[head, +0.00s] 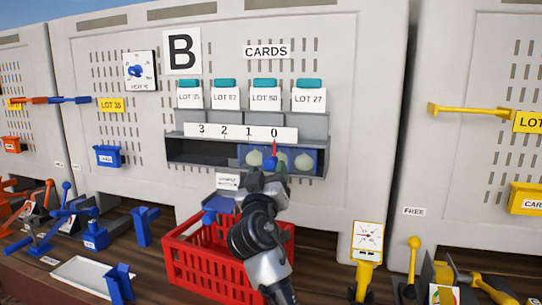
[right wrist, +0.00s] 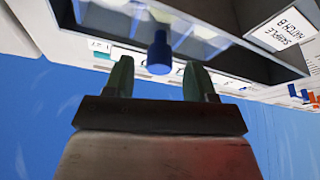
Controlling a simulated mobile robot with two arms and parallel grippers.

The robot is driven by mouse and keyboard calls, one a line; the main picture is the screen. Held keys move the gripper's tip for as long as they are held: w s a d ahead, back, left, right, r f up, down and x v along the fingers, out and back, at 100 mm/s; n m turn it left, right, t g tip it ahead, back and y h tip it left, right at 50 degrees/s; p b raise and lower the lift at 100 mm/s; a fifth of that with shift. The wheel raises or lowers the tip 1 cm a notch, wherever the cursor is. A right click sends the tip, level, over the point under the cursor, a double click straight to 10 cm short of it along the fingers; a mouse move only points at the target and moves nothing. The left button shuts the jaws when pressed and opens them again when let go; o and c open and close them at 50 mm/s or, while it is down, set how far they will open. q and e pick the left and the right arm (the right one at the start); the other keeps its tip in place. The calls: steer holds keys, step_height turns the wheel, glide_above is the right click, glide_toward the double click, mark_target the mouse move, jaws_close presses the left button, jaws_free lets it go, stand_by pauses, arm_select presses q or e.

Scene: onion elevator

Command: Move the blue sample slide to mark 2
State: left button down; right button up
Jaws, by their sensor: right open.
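The blue sample slide (head: 309,161) sits at the right end of a grey shelf slot, with pale round onions in it. Its red pointer (head: 275,147) stands at 0 on the white number strip (head: 220,132), which reads 3, 2, 1, 0 from left to right. My right gripper (head: 267,171) is in front of the slide. In the right wrist view my right gripper (right wrist: 158,75) is open, and a blue knob (right wrist: 159,52) shows between its fingertips, apart from both. My left gripper is out of view.
The slot (head: 195,152) left of the slide is dark and looks empty. A red crate (head: 192,262) stands below, partly behind my right arm. A yellow-based gauge (head: 367,240) stands to the right. Blue stands and a white tray (head: 85,273) are at left.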

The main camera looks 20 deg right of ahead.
mark_target(270, 169)
steer(key=x, duration=0.3)
steer(key=shift+f+p, duration=0.1)
steer(key=shift+p, duration=0.3)
steer(key=shift+w+d+r, duration=0.15)
steer(key=shift+w+r, duration=0.05)
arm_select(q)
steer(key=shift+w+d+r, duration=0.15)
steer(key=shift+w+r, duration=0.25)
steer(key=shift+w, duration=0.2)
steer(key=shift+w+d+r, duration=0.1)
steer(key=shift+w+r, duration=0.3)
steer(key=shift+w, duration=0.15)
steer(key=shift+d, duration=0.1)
arm_select(e)
steer(key=shift+f, duration=0.1)
